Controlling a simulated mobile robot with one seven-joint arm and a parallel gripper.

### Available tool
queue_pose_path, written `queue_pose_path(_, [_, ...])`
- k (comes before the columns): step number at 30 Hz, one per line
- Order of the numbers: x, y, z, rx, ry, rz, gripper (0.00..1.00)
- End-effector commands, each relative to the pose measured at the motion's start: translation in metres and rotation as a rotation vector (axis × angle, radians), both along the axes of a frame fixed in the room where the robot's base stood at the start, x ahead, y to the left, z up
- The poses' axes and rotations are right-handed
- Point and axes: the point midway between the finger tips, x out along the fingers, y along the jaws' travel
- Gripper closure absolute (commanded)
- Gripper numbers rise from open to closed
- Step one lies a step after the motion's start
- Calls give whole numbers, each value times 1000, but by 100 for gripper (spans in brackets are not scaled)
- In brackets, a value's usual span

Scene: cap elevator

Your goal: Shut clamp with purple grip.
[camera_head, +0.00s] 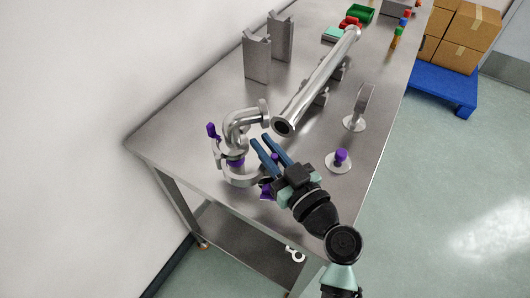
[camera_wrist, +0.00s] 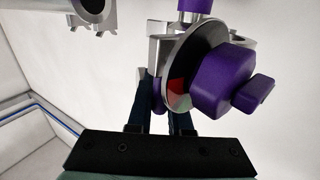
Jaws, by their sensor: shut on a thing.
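The open silver clamp (camera_head: 241,181) lies near the left front of the steel table, below a bent steel pipe (camera_head: 235,122). It has a purple grip (camera_head: 275,157), seen between the blue fingers of my gripper (camera_head: 259,141). The wrist view shows a narrow purple piece (camera_wrist: 158,96) between the fingers of my gripper (camera_wrist: 158,84), which are shut on it. A larger purple knob (camera_wrist: 222,78) with a steel disc stands in front of the right finger and hides part of it. Other purple parts show at the clamp's left (camera_head: 212,130). The exact contact is partly hidden.
A long straight pipe (camera_head: 318,80) rests on supports behind my gripper. A purple-knobbed disc (camera_head: 340,160) and a silver stand (camera_head: 358,108) are to the right. Two upright brackets (camera_head: 257,60) stand at the back left. The table's front edge is close below.

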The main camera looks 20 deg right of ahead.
Motion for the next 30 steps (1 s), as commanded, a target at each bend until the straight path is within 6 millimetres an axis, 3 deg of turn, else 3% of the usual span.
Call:
queue_pose_path(7, [1, 3, 1, 1, 0, 6, 100])
queue_pose_path(8, [1, 3, 1, 1, 0, 7, 77])
queue_pose_path(12, [1, 3, 1, 1, 0, 6, 52])
queue_pose_path(23, [-3, 1, -1, 1, 1, 2, 52])
queue_pose_path(30, [-41, -7, -4, 0, 2, 0, 52])
